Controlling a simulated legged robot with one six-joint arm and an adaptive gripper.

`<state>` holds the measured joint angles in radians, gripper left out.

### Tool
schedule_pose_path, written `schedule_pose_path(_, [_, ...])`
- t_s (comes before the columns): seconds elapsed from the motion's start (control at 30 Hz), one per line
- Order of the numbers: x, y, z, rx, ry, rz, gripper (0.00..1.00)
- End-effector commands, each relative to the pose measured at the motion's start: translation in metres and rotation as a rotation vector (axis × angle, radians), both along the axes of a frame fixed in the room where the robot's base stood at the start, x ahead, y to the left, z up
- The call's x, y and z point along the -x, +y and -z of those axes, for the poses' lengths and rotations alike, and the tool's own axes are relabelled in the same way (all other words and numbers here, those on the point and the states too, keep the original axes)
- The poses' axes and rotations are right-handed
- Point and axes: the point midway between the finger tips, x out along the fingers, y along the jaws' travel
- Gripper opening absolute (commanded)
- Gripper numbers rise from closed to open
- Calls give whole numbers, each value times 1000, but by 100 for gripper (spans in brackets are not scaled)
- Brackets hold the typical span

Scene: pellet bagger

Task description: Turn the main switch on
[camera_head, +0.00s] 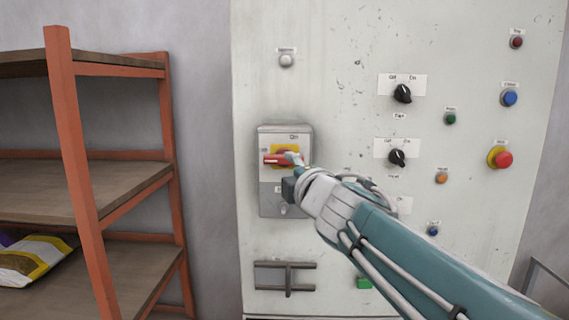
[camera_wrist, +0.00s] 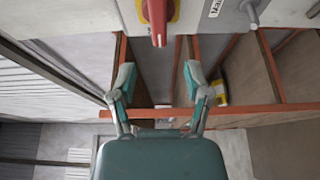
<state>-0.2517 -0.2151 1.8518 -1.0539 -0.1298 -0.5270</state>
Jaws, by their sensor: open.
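The main switch is a red handle (camera_head: 273,160) on a yellow plate (camera_head: 285,150), mounted on a grey box on the cabinet front. The handle lies horizontal, pointing left; an "On" label is above it. In the wrist view the red handle (camera_wrist: 157,22) is at the top, near a label that begins "Ma". My gripper (camera_head: 295,160) is in front of the switch and hides its right part. In the wrist view my gripper (camera_wrist: 158,82) has its two fingers spread, with nothing between them. The handle's end lies beyond the fingertips, roughly centred between them; I cannot tell whether they touch it.
The cabinet panel (camera_head: 340,50) carries black rotary knobs (camera_head: 402,93), coloured buttons and a red emergency button (camera_head: 502,159) on the right. A dark bracket (camera_head: 285,278) sits below the switch box. An orange-framed shelf (camera_head: 80,190) with a bag (camera_head: 30,262) stands left.

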Motion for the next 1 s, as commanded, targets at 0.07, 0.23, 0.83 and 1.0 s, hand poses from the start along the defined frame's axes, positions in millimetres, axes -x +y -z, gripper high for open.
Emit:
schedule_pose_path(0.07, [-14, 0, 2, -3, 2, 3, 63])
schedule_pose_path(0.23, [-40, 5, 2, -9, 1, 6, 63])
schedule_pose_path(0.83, [-81, 24, 1, -6, 0, 6, 63])
schedule_pose_path(1.0, [-81, 21, 1, -8, 0, 6, 23])
